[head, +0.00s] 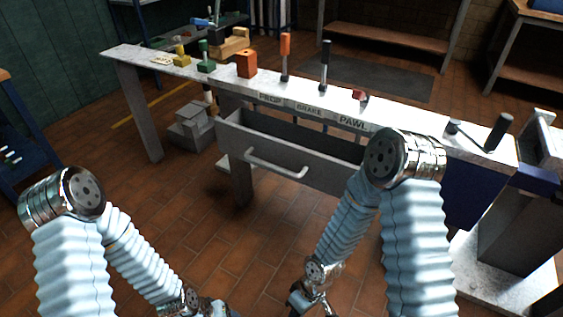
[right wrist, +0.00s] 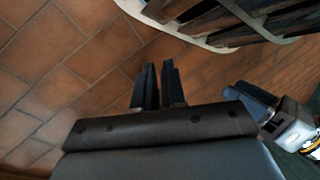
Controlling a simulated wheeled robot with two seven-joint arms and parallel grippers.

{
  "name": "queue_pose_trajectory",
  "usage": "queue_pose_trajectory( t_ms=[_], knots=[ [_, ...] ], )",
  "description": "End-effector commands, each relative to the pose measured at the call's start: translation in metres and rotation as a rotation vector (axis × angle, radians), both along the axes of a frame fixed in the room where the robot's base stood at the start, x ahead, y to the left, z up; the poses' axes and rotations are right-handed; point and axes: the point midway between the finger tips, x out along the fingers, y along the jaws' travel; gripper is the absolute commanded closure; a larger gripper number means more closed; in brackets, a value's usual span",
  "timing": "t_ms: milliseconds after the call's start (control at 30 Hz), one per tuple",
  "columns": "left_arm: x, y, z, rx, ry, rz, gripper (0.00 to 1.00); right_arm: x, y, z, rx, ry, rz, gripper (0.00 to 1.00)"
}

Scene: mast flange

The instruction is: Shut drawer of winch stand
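The winch stand (head: 440,125) is a long grey bench with controls along its top. Its grey drawer (head: 325,174) stands pulled out at the front, with the open inside showing behind the front panel. A pale bar handle (head: 277,165) is on that panel. My right gripper (head: 312,302) is low at the bottom edge, in front of and below the drawer, touching nothing. In the right wrist view its two dark fingers (right wrist: 160,85) are close together and empty over the floor. My left wrist is at the bottom edge; its fingers are not clear.
The bench top carries an orange block (head: 247,64), an orange-handled lever (head: 286,52), a black lever (head: 324,65) and a crank (head: 497,132). A grey step block (head: 193,128) stands behind the left leg. The tiled floor before the drawer is clear.

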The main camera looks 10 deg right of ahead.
Motion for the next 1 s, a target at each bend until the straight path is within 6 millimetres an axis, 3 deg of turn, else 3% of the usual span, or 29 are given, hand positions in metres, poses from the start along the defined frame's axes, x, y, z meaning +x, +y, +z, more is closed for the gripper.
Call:
queue_pose_trajectory(
  t_ms=[33, 67, 167, 267, 333, 400, 500, 600, 767, 1000],
  knots=[
    [0.000, 0.001, -0.026, 0.001, 0.000, 0.002, 0.41, 0.009, 0.003, -0.014, -0.060, -0.036, 0.286, 0.98],
    [0.001, 0.002, -0.034, 0.001, -0.001, 0.004, 0.41, 0.015, -0.001, -0.013, -0.114, -0.053, 0.468, 1.00],
    [0.002, 0.003, -0.058, 0.003, -0.001, 0.007, 0.41, 0.061, -0.017, 0.006, -0.392, -0.113, 1.033, 1.00],
    [0.003, 0.005, -0.079, 0.004, -0.002, 0.011, 0.41, 0.129, -0.014, 0.064, -0.796, -0.176, 1.461, 1.00],
    [0.003, 0.006, -0.092, 0.005, -0.002, 0.013, 0.41, 0.168, 0.005, 0.124, -1.111, -0.215, 1.635, 1.00],
    [0.004, 0.007, -0.101, 0.005, -0.002, 0.014, 0.41, 0.188, 0.029, 0.186, -1.397, -0.247, 1.709, 1.00],
    [0.004, 0.007, -0.107, 0.006, -0.002, 0.015, 0.41, 0.194, 0.058, 0.251, -1.681, -0.272, 1.710, 1.00],
    [0.004, 0.008, -0.110, 0.006, -0.002, 0.016, 0.41, 0.191, 0.074, 0.289, -1.833, -0.285, 1.680, 1.00],
    [0.004, 0.008, -0.111, 0.006, -0.002, 0.016, 0.41, 0.195, 0.074, 0.303, -1.891, -0.284, 1.662, 1.00],
    [0.004, 0.008, -0.118, 0.006, -0.003, 0.017, 0.41, 0.230, 0.047, 0.301, -1.885, -0.282, 1.661, 1.00]
  ],
)
